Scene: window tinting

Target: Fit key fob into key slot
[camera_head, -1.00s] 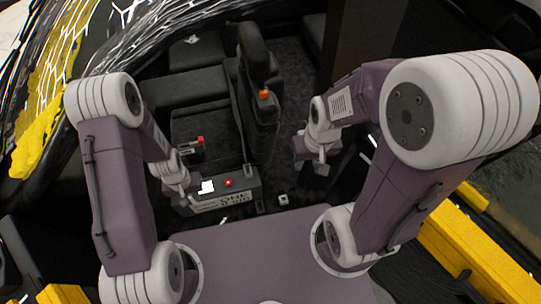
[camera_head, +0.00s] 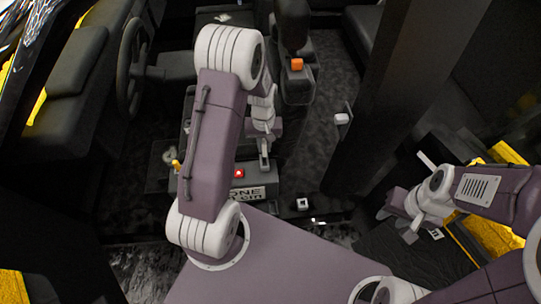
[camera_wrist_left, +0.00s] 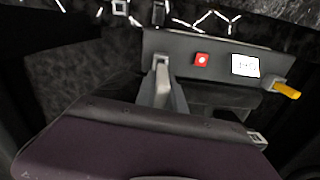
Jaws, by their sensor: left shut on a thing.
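My left gripper (camera_head: 265,170) reaches down to the right end of a dark box with a red button, in the head view. In the left wrist view its pale fingers (camera_wrist_left: 163,72) are close together at the box's left end. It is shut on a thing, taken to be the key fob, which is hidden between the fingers. The key slot cannot be made out; the fingers cover that end of the box. My right gripper (camera_head: 398,225) is at the right of the head view, fingers apart and empty, far from the box.
A dark pillar (camera_head: 395,90) rises at the right. A steering wheel (camera_head: 128,70) is at the left.

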